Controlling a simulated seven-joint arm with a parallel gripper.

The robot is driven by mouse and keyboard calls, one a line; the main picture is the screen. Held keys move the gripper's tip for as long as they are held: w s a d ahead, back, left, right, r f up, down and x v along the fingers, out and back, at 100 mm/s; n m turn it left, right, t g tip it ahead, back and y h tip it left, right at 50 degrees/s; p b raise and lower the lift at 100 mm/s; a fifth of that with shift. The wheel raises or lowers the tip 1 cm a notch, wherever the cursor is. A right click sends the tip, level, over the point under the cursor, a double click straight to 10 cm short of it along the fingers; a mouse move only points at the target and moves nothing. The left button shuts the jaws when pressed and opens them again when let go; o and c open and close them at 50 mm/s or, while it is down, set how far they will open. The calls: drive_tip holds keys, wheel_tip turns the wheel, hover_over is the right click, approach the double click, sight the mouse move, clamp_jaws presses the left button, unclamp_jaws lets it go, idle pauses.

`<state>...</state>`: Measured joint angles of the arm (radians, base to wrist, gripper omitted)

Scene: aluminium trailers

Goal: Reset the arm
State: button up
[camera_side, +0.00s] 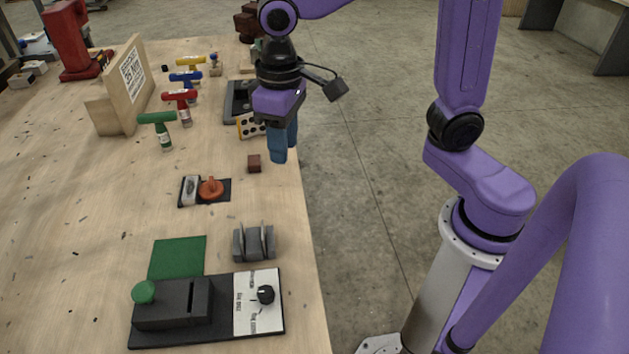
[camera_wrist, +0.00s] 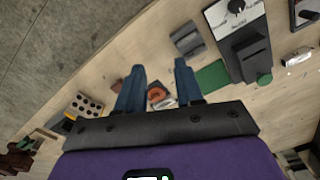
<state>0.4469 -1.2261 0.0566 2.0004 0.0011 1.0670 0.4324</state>
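My gripper (camera_side: 284,150) hangs with its blue fingers pointing down near the right edge of the wooden table (camera_side: 90,215), above the tabletop. In the wrist view my gripper (camera_wrist: 159,69) shows two blue fingers set well apart with nothing held between them. The arm is bent, with the wrist reaching over the table edge. A small brown cube (camera_side: 254,163) lies on the table just left of and below the fingertips in the side view.
An orange knob (camera_side: 210,188) on a black plate, a grey block (camera_side: 254,243), a green square (camera_side: 177,258) and a black device (camera_side: 172,305) stand nearer the camera. Coloured T-handled tools (camera_side: 180,97), a wooden sign stand (camera_side: 130,85) and a dotted yellow block (camera_side: 250,126) stand farther back.

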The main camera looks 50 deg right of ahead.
drive_tip(key=s+d+f+n, duration=0.2)
drive_tip(key=s+d+n, duration=0.2)
drive_tip(key=s, duration=0.4)
drive_tip(key=s+d+f+n, duration=0.1)
drive_tip(key=s+d+n, duration=0.3)
drive_tip(key=s, duration=0.5)
drive_tip(key=shift+d+f+n, duration=0.3)
drive_tip(key=shift+d+f, duration=0.1)
drive_tip(key=shift+d, duration=0.5)
